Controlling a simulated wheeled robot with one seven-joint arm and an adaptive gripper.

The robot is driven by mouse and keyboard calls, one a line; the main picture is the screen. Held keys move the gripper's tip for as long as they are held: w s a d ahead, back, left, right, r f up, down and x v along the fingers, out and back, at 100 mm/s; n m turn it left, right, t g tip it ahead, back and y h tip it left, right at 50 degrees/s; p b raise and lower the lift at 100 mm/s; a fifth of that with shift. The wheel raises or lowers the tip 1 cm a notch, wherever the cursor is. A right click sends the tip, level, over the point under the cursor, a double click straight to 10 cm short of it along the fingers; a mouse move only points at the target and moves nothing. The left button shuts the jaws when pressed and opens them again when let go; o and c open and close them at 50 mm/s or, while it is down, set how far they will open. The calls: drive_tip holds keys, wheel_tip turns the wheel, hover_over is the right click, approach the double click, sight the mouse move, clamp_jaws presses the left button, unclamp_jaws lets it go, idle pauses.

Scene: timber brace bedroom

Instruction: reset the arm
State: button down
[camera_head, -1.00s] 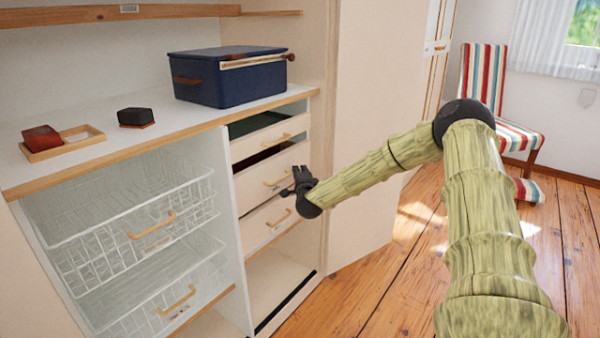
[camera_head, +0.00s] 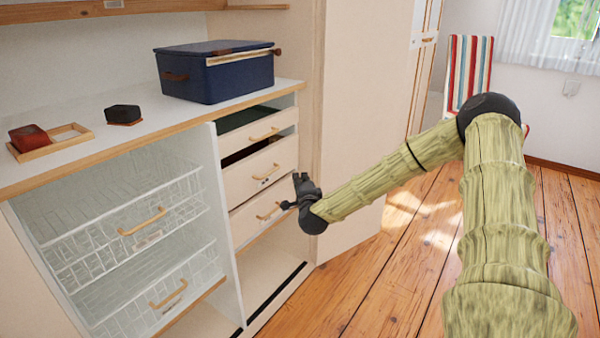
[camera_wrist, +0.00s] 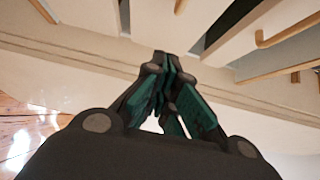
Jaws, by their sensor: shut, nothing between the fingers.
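My gripper (camera_head: 292,193) is black and sits at the end of my green, bamboo-textured arm. In the head view it is in front of the right-hand drawer stack, close to the lowest drawer (camera_head: 257,215); I cannot tell whether it touches. In the wrist view its teal-padded fingers (camera_wrist: 168,70) are together with nothing between them. My arm is bent at a black elbow joint, with the forearm sloping down to the left.
A wardrobe shelf (camera_head: 60,170) holds a blue box (camera_head: 215,80), a black block (camera_head: 123,113) and a wooden tray (camera_head: 70,140) with a red item. Wire baskets (camera_head: 130,220) are at left. A cabinet door (camera_head: 365,130) stands behind my forearm. Wooden floor (camera_head: 400,270) lies open at right.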

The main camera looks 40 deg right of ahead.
drive_tip(key=shift+s+a, duration=0.25)
drive_tip(key=shift+s, duration=0.4)
drive_tip(key=shift+f, duration=0.1)
drive_tip(key=s+a+f+n+g+y, duration=0.1)
drive_tip(key=s+a+f+n+y, duration=0.25)
drive_tip(key=a+f, duration=0.35)
drive_tip(key=s+a+f+n+g+y, duration=0.2)
drive_tip(key=a+f+n, duration=0.2)
drive_tip(key=a+f, duration=0.3)
drive_tip(key=s+a+f+n+g+y, duration=0.1)
drive_tip(key=s+a+f+n+y, duration=0.15)
drive_tip(key=a+f, duration=0.45)
drive_tip(key=s+a+f+n+g+y, duration=0.1)
drive_tip(key=s+a+f+n+g, duration=0.25)
drive_tip(key=s+a+f, duration=0.4)
drive_tip(key=s+a+f+n+g+y, duration=0.15)
drive_tip(key=s+a+f+n, duration=0.3)
drive_tip(key=s, duration=0.65)
drive_tip(key=s+a+f+n+g+h, duration=0.1)
drive_tip(key=s+f+n+g, duration=0.15)
drive_tip(key=s, duration=0.85)
drive_tip(key=s+a+f+n+g+h, duration=0.1)
drive_tip(key=s+a+n+g, duration=0.2)
drive_tip(key=s, duration=0.7)
wheel_tip(320, 180, up, 21)
drive_tip(key=d+g+p, duration=0.1)
drive_tip(key=p, duration=2)
drive_tip(key=shift+s, duration=0.15)
drive_tip(key=shift+d, duration=0.1)
